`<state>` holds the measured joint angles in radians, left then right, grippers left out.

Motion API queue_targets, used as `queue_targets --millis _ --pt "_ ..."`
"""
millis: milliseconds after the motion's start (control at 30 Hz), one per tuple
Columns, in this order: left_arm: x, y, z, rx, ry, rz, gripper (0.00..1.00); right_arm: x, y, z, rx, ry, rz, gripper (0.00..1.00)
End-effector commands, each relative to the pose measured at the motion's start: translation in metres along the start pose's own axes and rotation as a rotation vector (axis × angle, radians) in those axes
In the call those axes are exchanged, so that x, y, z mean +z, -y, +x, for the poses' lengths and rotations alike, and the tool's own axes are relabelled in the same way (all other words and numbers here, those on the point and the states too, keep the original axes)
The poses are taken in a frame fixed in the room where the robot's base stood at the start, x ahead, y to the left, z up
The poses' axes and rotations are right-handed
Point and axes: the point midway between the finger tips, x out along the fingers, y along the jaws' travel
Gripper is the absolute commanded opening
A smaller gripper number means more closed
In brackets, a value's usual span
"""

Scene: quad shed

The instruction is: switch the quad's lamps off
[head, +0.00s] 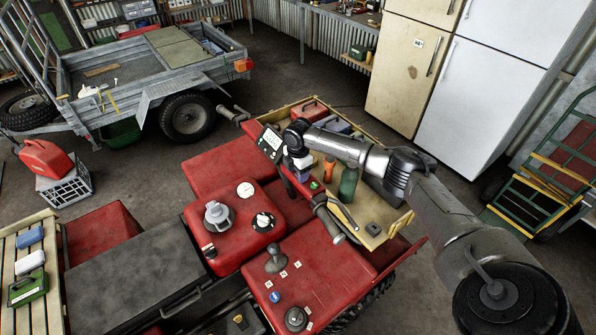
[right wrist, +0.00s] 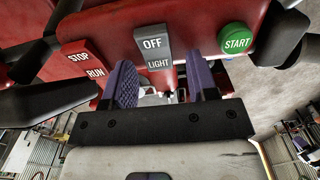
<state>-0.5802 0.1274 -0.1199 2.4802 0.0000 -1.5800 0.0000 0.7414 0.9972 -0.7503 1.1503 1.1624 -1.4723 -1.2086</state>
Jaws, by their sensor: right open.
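The red quad (head: 218,175) fills the middle of the head view. In the right wrist view a grey rocker switch (right wrist: 153,45), marked OFF above and LIGHT below, sits on a red housing. A red STOP/RUN switch (right wrist: 82,62) is left of it and a round green START button (right wrist: 235,39) is right of it. My right gripper (right wrist: 162,78) is open and empty. Its two purple fingers are apart, just below the LIGHT switch, one toward each side. I cannot tell whether they touch it. In the head view my right gripper (head: 297,161) is at the handlebar. I cannot make out the lamps.
A small display (head: 270,142) is close beside my right wrist. A wooden tray (head: 376,238) with a green bottle (head: 348,185) and tools lies under my right forearm. A trailer (head: 150,75), a jerrycan (head: 45,160) and two fridges (head: 487,85) stand around.

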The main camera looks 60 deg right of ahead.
Motion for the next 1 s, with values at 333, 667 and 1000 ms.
queue_targets --millis 333,667,1000 --pt "0.0000 -0.0004 0.0001 0.001 0.000 -0.001 0.00 0.0000 0.0000 -0.0003 0.000 0.000 0.000 0.32" --pt "-0.0008 -0.0037 -0.0001 0.010 -0.002 -0.012 0.00 0.0001 0.0000 -0.0006 -0.001 -0.001 0.000 0.04" --pt "-0.0010 -0.0032 -0.0011 0.008 -0.002 -0.010 0.00 0.0055 0.0001 -0.0018 -0.003 -0.222 0.005 0.04"
